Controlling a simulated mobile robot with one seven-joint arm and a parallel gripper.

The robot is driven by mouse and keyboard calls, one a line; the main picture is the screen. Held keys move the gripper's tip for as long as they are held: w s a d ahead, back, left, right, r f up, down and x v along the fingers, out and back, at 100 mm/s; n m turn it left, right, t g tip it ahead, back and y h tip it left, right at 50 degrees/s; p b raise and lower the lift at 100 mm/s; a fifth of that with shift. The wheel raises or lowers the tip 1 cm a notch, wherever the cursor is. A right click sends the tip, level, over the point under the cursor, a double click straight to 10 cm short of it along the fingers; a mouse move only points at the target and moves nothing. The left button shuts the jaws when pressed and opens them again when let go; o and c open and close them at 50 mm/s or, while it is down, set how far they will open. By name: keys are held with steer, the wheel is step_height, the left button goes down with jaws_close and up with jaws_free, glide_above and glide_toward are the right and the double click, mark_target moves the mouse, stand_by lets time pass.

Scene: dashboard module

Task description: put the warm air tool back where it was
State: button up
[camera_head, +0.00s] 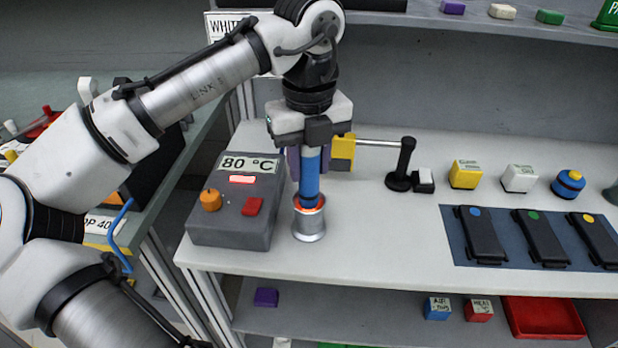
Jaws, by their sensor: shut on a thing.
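The warm air tool appears to be the blue upright cylinder (309,180) below my gripper (308,150). My gripper points straight down and is shut on its upper part. The tool's lower end is at an orange-rimmed silver cup (309,222) on the bench. I cannot tell whether it rests in the cup or hovers just above it. A grey control box (237,205) stands left of the cup, with an "80 °C" label, an orange knob and a red button. A yellow block (342,150) on a silver rod shows just behind and right of my gripper.
The rod runs to a black stand (400,170) on the bench (370,240). Yellow, white and blue pieces (466,174) stand farther right. A dark mat (460,240) holds three black devices. A red tray (545,318) is on the lower shelf. The bench front right of the cup is clear.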

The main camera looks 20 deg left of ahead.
steer(key=shift+f, duration=0.55)
steer(key=shift+f, duration=0.2)
steer(key=o, duration=1)
steer(key=shift+c, duration=0.2)
steer(key=shift+r, duration=0.1)
step_height(320, 180, up, 12)
steer(key=shift+r+p, duration=0.1)
steer(key=shift+p, duration=0.35)
